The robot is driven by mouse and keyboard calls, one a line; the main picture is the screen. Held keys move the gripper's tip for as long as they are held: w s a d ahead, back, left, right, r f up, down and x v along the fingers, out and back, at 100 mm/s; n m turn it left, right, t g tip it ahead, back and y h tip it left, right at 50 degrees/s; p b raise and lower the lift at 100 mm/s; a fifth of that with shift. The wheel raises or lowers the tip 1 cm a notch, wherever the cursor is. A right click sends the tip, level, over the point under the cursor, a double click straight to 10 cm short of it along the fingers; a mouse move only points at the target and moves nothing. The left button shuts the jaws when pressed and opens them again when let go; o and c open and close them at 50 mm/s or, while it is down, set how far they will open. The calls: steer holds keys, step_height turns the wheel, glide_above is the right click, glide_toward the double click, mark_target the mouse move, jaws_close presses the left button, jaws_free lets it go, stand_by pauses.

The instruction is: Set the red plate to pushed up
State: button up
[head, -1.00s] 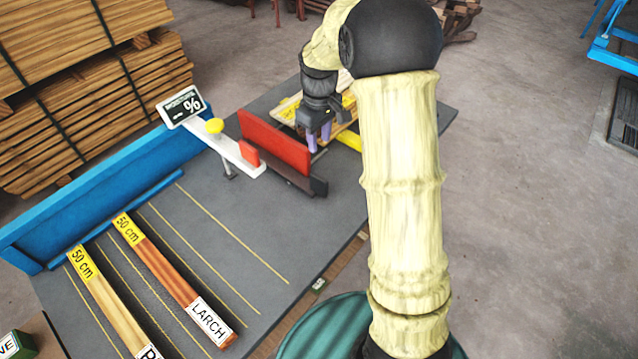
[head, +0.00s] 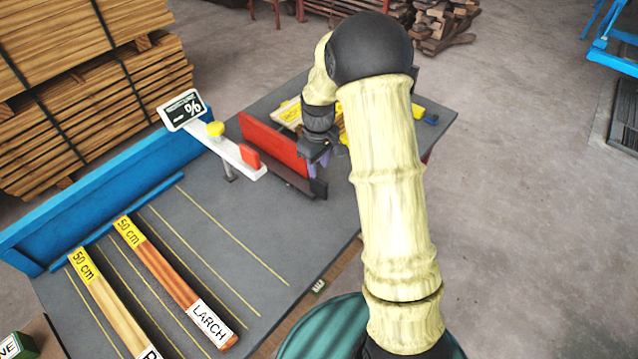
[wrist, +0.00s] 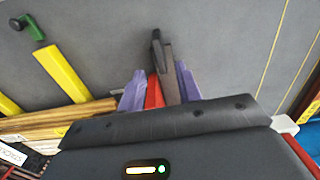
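The red plate (head: 270,138) stands upright along a dark rail (head: 300,183) on the grey table, in the head view. My gripper (head: 317,165) is at the plate's right end, low over the table; my arm partly hides it. In the wrist view, the purple fingers (wrist: 160,88) are apart, one on each side of the plate's red end (wrist: 154,92) and the dark rail (wrist: 168,72). Whether either finger touches the plate cannot be told. The gripper body hides the rest of the plate in that view.
A white arm with a yellow knob (head: 214,128) and a % sign (head: 182,109) stands left of the plate. Wooden pieces with yellow parts (head: 290,111) lie behind it. Two labelled boards (head: 172,270) lie at the front left.

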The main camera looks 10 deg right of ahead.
mark_target(319, 179)
step_height(319, 179, down, 9)
steer(key=shift+r+p, duration=0.1)
steer(key=shift+p, duration=0.25)
jaws_close()
